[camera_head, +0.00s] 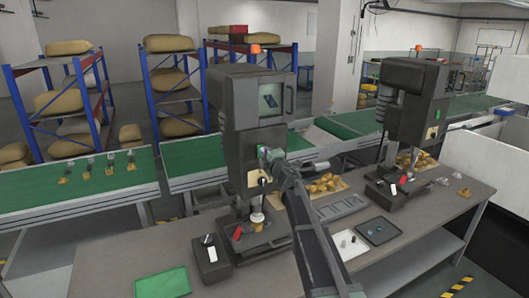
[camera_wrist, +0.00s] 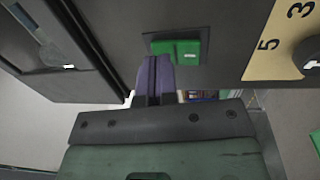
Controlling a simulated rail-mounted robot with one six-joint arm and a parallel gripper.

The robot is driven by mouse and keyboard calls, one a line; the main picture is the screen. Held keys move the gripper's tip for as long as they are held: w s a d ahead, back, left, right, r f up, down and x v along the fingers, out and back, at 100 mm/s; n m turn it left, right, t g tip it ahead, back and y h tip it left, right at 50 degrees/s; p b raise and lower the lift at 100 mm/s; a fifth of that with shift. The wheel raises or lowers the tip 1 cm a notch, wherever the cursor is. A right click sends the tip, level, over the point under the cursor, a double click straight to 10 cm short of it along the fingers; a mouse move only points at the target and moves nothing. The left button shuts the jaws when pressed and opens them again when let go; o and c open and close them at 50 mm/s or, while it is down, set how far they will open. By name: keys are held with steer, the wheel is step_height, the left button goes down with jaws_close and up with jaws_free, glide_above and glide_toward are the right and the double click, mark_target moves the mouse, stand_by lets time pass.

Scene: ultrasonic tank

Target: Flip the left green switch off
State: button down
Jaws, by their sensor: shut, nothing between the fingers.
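The left green switch (camera_wrist: 187,50) is on the dark front of the left machine (camera_head: 240,115). In the wrist view it is a wide green rocker in a dark recessed plate, with its right part looking more raised than its left part. My gripper (camera_wrist: 154,62) has its purple fingers shut together with nothing between them. The fingertips are just below the left part of the switch in the picture; I cannot tell whether they touch it. In the head view my gripper (camera_head: 266,158) is at the machine's front and largely hides the switch. The on or off state is unclear.
A cream dial plate (camera_wrist: 262,52) with numbers is right of the switch. A dark panel (camera_wrist: 62,50) juts out at the left. A second machine (camera_head: 410,105) stands on the right of the grey table (camera_head: 120,250). A green tray (camera_head: 162,283) lies at the front.

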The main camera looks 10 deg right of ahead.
steer(key=s+d+r+p, duration=0.1)
steer(key=s+d, duration=0.2)
steer(key=s, duration=0.9)
steer(key=shift+d+r, duration=0.2)
steer(key=shift+r, duration=0.1)
steer(key=shift+s, duration=0.1)
